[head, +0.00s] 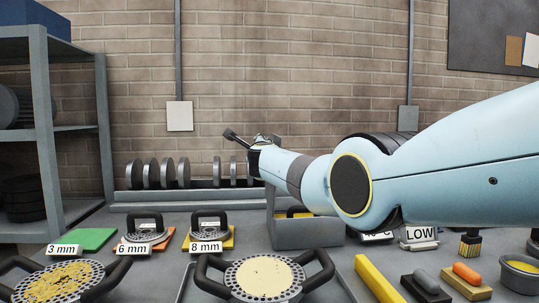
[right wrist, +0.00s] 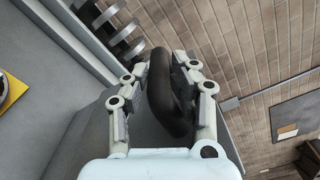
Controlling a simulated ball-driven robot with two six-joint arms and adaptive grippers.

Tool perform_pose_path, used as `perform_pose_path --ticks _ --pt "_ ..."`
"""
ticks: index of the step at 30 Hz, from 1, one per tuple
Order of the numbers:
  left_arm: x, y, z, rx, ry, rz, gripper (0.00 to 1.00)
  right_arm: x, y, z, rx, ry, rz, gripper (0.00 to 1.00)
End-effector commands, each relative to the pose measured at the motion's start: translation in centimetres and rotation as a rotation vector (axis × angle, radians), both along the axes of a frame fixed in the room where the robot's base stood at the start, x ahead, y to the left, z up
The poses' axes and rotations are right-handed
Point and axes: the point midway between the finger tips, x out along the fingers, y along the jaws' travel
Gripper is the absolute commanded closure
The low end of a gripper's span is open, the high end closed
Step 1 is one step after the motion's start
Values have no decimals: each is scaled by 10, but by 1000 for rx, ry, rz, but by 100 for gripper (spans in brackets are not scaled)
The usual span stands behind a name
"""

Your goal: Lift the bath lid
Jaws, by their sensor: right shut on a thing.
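The bath (head: 308,233) is a grey box at the middle back of the bench, partly hidden behind my right arm. Something yellow shows inside it, below the arm. My right gripper (head: 250,140) is above and left of the box, in front of the brick wall. In the right wrist view, my right gripper (right wrist: 163,82) is shut on a thick black handle (right wrist: 168,105). A grey panel, seemingly the lid (right wrist: 92,135), lies beside and behind the handle. How far the lid is raised is hard to tell. My left gripper is not in view.
Two large dies (head: 265,278) lie in front. A rack of discs (head: 150,175) stands behind.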

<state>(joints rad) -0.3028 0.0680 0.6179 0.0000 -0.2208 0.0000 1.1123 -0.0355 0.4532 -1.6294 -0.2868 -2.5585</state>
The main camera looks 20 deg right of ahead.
Motion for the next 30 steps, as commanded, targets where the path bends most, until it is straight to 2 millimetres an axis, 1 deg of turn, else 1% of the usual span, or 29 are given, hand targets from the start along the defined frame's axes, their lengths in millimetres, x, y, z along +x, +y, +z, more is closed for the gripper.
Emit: perform_pose_path --ticks 1,7,17,25,26,29,30 --pt "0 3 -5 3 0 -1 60 1 8 -8 12 5 8 100" --pt "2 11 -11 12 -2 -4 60 3 17 -13 13 8 8 100" --pt "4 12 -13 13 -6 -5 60 3 20 -18 17 13 5 100" --pt "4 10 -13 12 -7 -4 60 3 19 -18 18 14 4 100" --pt "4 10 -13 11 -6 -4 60 3 19 -18 18 14 4 69" --pt "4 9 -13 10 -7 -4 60 3 19 -18 17 13 2 56" --pt "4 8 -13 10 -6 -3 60 3 18 -18 17 13 2 54"
